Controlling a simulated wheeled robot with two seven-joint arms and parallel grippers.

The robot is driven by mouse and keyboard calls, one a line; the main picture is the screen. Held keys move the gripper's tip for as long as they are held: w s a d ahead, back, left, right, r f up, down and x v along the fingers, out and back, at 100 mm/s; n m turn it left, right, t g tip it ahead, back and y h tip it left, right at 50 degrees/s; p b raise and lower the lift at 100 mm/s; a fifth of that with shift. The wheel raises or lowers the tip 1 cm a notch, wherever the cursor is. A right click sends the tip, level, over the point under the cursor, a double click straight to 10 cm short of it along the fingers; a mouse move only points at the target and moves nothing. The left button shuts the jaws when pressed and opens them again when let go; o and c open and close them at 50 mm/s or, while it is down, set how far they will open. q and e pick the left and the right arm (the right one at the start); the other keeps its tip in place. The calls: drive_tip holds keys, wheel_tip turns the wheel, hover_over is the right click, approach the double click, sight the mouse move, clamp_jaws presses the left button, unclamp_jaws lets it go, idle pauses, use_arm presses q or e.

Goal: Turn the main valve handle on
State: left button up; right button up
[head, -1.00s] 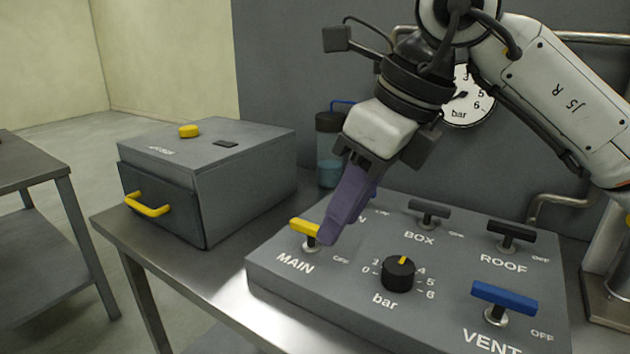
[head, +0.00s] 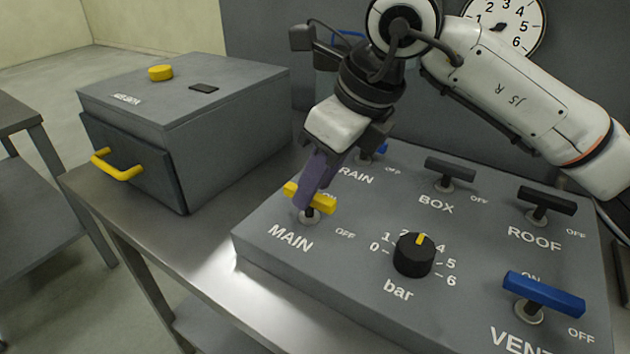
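The yellow main valve handle (head: 325,205) stands on its short stem above the MAIN label on the grey turret plate (head: 340,290). Its bar runs crosswise, right end lower in the picture, with the OFF mark to its lower right. My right gripper (head: 305,198) reaches down over the bar with its purple fingers. They cover the bar's middle, and yellow shows on both sides. The fingers overlap in this view, so I cannot tell whether they are shut on the bar. The ON mark is mostly covered. My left gripper is not in view.
Near the main handle are a blue DRAIN handle (head: 374,153), partly hidden, and a black bar knob (head: 414,256). Black BOX (head: 450,168) and ROOF (head: 546,201) handles and a blue VENT handle (head: 543,293) stand farther right. A grey box (head: 230,140) with a yellow pull stands left.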

drive_tip(key=shift+w+a+f, duration=0.1)
drive_tip(key=shift+a+f, duration=0.05)
drive_tip(key=shift+f, duration=0.25)
clamp_jaws()
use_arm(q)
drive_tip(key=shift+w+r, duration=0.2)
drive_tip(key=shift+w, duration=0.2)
